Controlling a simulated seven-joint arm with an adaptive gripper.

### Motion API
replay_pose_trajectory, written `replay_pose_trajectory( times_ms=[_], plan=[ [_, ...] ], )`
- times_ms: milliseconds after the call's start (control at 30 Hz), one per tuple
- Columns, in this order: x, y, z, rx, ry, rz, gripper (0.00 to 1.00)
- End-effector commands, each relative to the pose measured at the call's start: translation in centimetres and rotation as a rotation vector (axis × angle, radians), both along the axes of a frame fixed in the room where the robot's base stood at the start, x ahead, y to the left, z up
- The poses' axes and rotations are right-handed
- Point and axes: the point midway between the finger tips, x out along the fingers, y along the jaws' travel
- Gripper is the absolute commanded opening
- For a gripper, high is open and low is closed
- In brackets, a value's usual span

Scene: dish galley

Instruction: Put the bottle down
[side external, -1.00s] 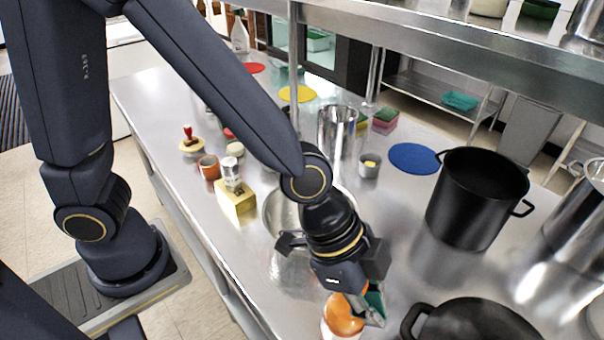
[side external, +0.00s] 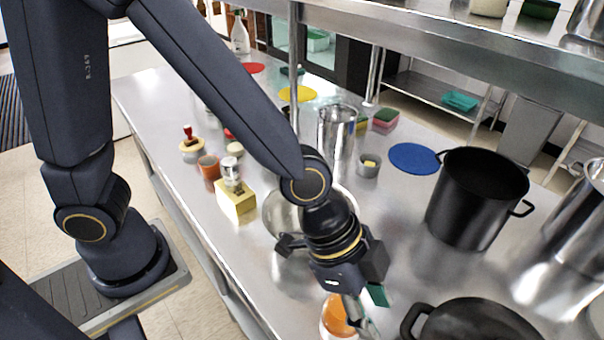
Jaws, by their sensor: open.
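An orange and white bottle (side external: 335,318) is at the bottom edge of the view, on or just over the steel counter (side external: 280,300). Its lower part is cut off, so I cannot tell how its base sits. My gripper (side external: 363,310) points down right beside it, with one finger overlapping the bottle's right side in the picture. A green piece (side external: 377,295) shows at the other finger. The jaws are open. Whether a finger still touches the bottle cannot be told.
A steel bowl (side external: 276,216) lies behind my gripper. A black pan (side external: 478,322) is close on the right, with a tall black pot (side external: 475,195) beyond. A steel shelf (side external: 480,55) overhangs the back.

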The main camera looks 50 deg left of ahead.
Motion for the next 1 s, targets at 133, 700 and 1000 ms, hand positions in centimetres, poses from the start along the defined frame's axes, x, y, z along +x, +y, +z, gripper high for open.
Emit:
replay_pose_trajectory(
  times_ms=[133, 700, 1000],
  plan=[
    [-0.1, 0.5, 1.4, -0.004, -0.004, 0.001, 0.42],
    [-2.0, 5.3, 10.4, -0.001, -0.003, 0.006, 0.42],
    [-0.3, 21.9, 13.2, 0.039, -0.007, 0.692, 0.42]
  ],
)
